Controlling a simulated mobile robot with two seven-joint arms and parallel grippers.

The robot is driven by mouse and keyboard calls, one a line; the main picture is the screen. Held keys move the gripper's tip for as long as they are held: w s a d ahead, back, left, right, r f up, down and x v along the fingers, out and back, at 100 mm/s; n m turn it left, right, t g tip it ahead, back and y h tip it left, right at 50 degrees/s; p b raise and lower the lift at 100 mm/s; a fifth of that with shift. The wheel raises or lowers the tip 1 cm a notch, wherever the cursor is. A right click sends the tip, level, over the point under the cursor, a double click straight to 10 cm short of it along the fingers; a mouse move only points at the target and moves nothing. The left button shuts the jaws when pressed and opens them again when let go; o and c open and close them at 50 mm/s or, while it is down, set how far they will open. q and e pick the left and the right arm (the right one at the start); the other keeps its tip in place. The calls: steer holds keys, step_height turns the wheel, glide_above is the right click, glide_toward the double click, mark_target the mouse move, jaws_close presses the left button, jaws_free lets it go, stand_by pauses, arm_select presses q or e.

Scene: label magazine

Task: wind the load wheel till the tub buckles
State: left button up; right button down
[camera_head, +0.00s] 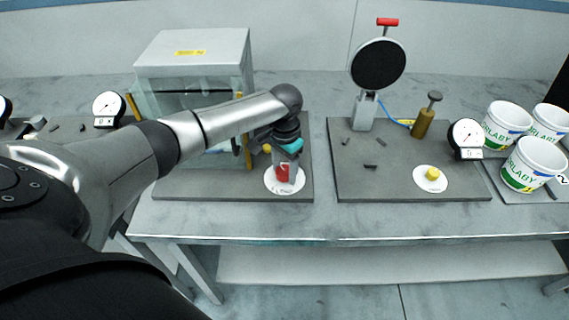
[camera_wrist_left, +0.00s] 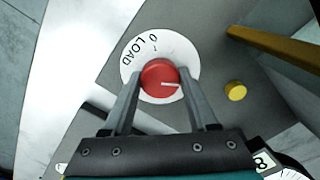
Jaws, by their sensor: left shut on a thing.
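The load wheel is a red knob (camera_wrist_left: 160,80) with a white pointer mark, on a round white dial marked "LOAD" and "0" (camera_wrist_left: 140,46). In the head view the red knob (camera_head: 283,173) shows partly, under my left gripper (camera_head: 287,172). In the left wrist view my left gripper (camera_wrist_left: 162,95) has one finger on each side of the knob and is shut on it. The glass-fronted press box (camera_head: 190,90) stands behind, with my arm across its front. I cannot make out a tub inside it. My right gripper is not in view.
A yellow button (camera_wrist_left: 235,90) sits beside the dial. A white gauge (camera_head: 108,106) stands left of the box. On the right are another grey plate (camera_head: 390,185) with a black disc (camera_head: 378,64), a brass cylinder (camera_head: 424,122), a second gauge (camera_head: 466,136) and several white tubs (camera_head: 536,160).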

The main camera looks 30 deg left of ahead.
mark_target(285, 171)
arm_select(q)
steer(key=shift+r+m+p, duration=0.1)
steer(key=shift+m+p, duration=0.7)
steer(key=shift+m, duration=0.7)
steer(key=o, duration=1.4)
step_height(285, 171, up, 15)
steer(key=shift+r+p, duration=0.1)
steer(key=shift+p, duration=0.65)
